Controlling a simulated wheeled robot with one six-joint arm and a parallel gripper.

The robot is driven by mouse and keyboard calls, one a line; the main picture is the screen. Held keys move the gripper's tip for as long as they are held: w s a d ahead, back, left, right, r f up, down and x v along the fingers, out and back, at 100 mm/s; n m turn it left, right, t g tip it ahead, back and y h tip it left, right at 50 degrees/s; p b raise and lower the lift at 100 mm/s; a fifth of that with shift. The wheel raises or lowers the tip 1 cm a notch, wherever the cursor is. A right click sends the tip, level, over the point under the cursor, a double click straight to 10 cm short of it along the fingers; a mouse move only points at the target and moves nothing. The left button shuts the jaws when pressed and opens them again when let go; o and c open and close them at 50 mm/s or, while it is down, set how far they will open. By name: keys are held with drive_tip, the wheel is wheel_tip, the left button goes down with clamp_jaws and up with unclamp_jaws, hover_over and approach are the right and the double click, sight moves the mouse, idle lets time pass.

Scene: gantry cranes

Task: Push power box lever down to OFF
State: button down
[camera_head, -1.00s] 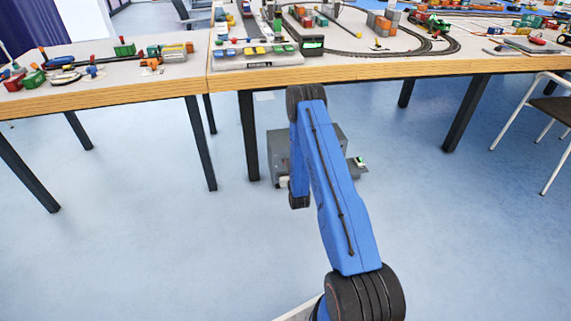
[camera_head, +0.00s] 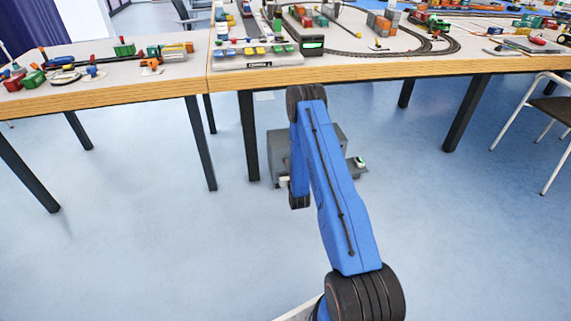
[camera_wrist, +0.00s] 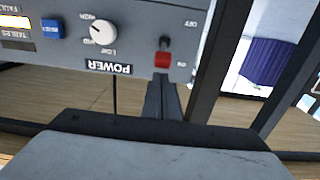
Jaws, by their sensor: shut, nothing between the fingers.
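The power box panel (camera_wrist: 130,25) fills the upper left of the wrist view, with its lettering upside down. Its red lever handle (camera_wrist: 162,58) sits beside the ON label, at the picture-lower end of the slot; OFF is printed above it in the picture. My gripper (camera_wrist: 164,80) is shut and empty, with its dark fingertips just below the red handle in the picture. I cannot tell whether they touch it. In the head view my arm hides the gripper, and a grey box (camera_head: 333,140) under the table is partly covered by the arm.
A white knob (camera_wrist: 103,32) and a blue button (camera_wrist: 52,29) are on the panel. Dark table legs (camera_wrist: 218,60) stand to its right. In the head view, the model-train table (camera_head: 420,68) stands above the grey box. Blue floor is open in front, and a chair (camera_head: 540,105) is at right.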

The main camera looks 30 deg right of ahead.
drive_tip(key=shift+w+d, duration=0.2)
drive_tip(key=shift+w, duration=0.4)
idle(0.3)
wheel_tip(320, 180, down, 5)
drive_tip(key=shift+r, duration=0.15)
idle(1.2)
drive_tip(key=shift+r, duration=0.2)
drive_tip(key=shift+r, duration=0.4)
drive_tip(key=shift+s, duration=0.1)
drive_tip(key=v, duration=0.7)
idle(0.4)
drive_tip(key=shift+r, duration=0.15)
